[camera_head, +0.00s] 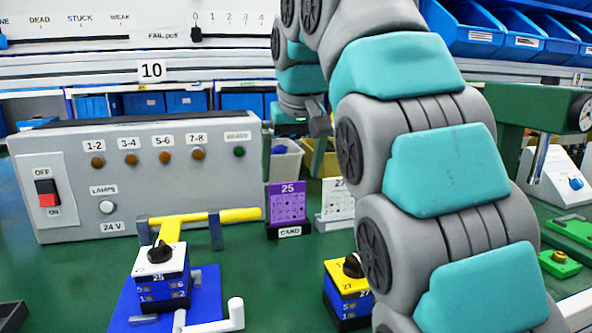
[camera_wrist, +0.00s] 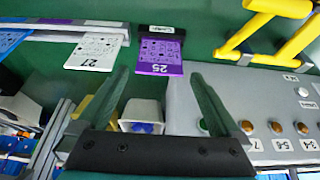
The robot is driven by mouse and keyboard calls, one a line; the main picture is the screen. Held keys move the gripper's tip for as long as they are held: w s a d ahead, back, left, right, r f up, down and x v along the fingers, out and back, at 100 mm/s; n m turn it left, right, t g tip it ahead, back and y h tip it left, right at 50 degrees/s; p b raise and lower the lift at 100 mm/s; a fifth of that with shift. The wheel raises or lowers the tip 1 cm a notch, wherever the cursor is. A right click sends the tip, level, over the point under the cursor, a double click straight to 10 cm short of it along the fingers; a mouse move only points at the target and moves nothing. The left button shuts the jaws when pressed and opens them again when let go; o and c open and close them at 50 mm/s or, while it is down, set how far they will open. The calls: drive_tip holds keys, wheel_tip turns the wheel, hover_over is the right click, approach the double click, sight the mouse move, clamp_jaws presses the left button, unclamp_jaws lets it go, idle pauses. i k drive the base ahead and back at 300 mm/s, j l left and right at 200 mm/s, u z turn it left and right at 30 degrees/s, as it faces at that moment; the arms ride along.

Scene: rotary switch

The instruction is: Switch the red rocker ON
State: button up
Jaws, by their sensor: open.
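The red rocker (camera_head: 47,193) sits on the left of the front face of a grey test box (camera_head: 225,160). Its upper part is dark and its lower part red, with OFF printed above and ON below. I cannot tell which half is pressed in. The box's round lamps look unlit. My gripper (camera_wrist: 160,78) is open and empty in the wrist view, above the box's right end and the cards. The rocker is out of the wrist view. In the head view my arm hides most of the gripper, which is behind and right of the box, far from the rocker.
A blue switch block (camera_head: 160,275) with a black knob stands in a blue fixture with a yellow handle (camera_head: 235,215), in front of the box. A purple card (camera_head: 287,205) stands right of the box. A yellow-topped block (camera_head: 345,290) is beside my arm.

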sight(46, 191)
drive_tip(key=k+l, duration=0.25)
drive_tip(key=k, duration=0.2)
drive_tip(key=k+l, duration=0.25)
drive_tip(key=k, duration=0.25)
